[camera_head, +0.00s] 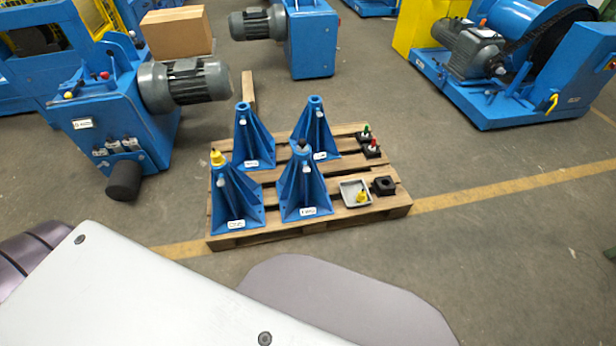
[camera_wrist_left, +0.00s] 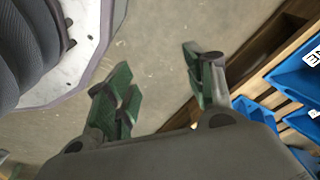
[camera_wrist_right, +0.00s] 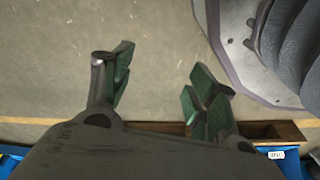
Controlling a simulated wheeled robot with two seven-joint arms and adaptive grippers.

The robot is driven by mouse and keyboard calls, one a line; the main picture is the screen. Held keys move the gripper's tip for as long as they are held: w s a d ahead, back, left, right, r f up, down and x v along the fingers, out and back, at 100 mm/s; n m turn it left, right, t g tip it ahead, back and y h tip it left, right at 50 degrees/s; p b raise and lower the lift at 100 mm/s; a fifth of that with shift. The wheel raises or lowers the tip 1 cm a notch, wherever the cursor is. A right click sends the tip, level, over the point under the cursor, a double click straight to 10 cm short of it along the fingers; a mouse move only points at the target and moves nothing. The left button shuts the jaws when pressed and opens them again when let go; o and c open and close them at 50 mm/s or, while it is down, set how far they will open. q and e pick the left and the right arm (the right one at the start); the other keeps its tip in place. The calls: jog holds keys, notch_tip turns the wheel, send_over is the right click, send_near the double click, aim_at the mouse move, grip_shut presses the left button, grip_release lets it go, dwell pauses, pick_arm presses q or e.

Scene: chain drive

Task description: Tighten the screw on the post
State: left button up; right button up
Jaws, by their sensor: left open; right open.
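Several blue posts stand upright on a wooden pallet (camera_head: 270,232) in the head view. The front left post (camera_head: 232,205) has a yellow screw (camera_head: 217,158) in its top. The front right post (camera_head: 303,195) has a grey piece (camera_head: 302,146) at its top. The two back posts (camera_head: 254,145) (camera_head: 315,135) show bare tops. Another yellow piece (camera_head: 362,196) lies in a grey tray (camera_head: 350,203). My left gripper (camera_wrist_left: 160,85) is open and empty above the floor near the pallet. My right gripper (camera_wrist_right: 163,80) is open and empty. Neither gripper shows in the head view.
A black block (camera_head: 383,186) sits right of the tray. Behind it stand small black holders with a green piece (camera_head: 366,130) and a red piece (camera_head: 374,144). Blue machines with grey motors (camera_head: 184,82) surround the pallet. Floor around the pallet's right side is clear.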

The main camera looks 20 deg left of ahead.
jog(key=w+a+r+t+y+b, duration=0.15)
jog(key=w+r+b, duration=0.4)
jog(key=b, duration=1.55)
pick_arm(q)
jog(key=w+r+n+t+y+b, duration=0.1)
jog(key=w+r+n+t+y, duration=0.1)
jog(key=w, duration=1)
jog(key=w+r+n+t+y+b, duration=0.2)
jog(key=w+r+t, duration=0.4)
jog(key=w, duration=0.7)
jog(key=w+r+n+t+y+b, duration=0.1)
jog(key=w+r+n+t+y, duration=0.2)
jog(key=w, duration=1)
notch_tip(320, 180, up, 3)
jog(key=t+y, duration=0.1)
jog(key=y, duration=0.2)
jog(key=shift+f+t+b, duration=0.15)
jog(key=shift+t+b, duration=0.25)
pick_arm(e)
jog(key=a+f+t+y, duration=0.3)
jog(key=a+f, duration=0.2)
jog(key=a, duration=0.4)
jog(key=shift+f, duration=0.25)
pick_arm(q)
jog(key=shift+w+a, duration=0.1)
